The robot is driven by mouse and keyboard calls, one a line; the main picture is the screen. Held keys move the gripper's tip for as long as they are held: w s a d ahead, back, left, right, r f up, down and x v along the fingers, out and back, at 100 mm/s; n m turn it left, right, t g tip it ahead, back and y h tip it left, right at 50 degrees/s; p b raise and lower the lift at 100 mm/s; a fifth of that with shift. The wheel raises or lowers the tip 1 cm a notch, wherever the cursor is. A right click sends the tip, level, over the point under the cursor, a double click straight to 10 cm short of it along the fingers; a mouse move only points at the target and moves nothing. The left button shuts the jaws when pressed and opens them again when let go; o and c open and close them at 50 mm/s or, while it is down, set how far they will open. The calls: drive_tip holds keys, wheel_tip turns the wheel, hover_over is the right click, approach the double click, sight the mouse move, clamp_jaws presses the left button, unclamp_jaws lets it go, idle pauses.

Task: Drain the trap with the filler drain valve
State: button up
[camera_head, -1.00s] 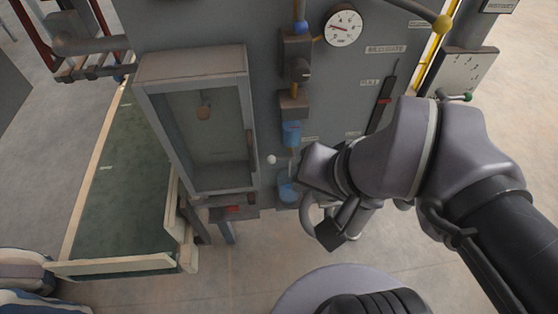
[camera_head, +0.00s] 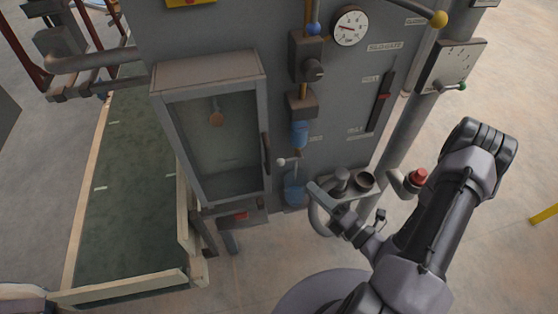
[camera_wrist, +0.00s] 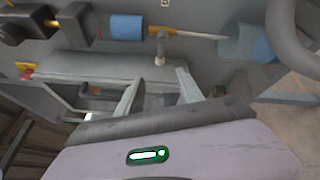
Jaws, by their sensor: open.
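The trap is a blue bowl (camera_head: 299,134) under the regulator on the grey panel; it also shows in the wrist view (camera_wrist: 127,27). Below it the drain valve has a short lever with a white knob (camera_head: 282,161). In the wrist view the knob (camera_wrist: 159,61) lies just beyond and between my fingertips, apart from them. A blue cup (camera_head: 294,193) hangs under the drain outlet, partly beside my gripper. My gripper (camera_head: 313,187) is open and empty, low and to the right of the knob in the head view.
A glazed cabinet (camera_head: 209,79) with a handle stands left of the valve. Cups on a shelf (camera_head: 364,181) and a red button (camera_head: 419,176) are to the right. A gauge (camera_head: 350,26) and a slotted lever (camera_head: 383,97) are on the panel. Floor is clear in front.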

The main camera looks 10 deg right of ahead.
sight(281, 160)
drive_tip(key=b+x, duration=0.2)
drive_tip(key=x, duration=1.3)
clamp_jaws()
drive_tip(key=shift+s, duration=0.1)
idle(0.6)
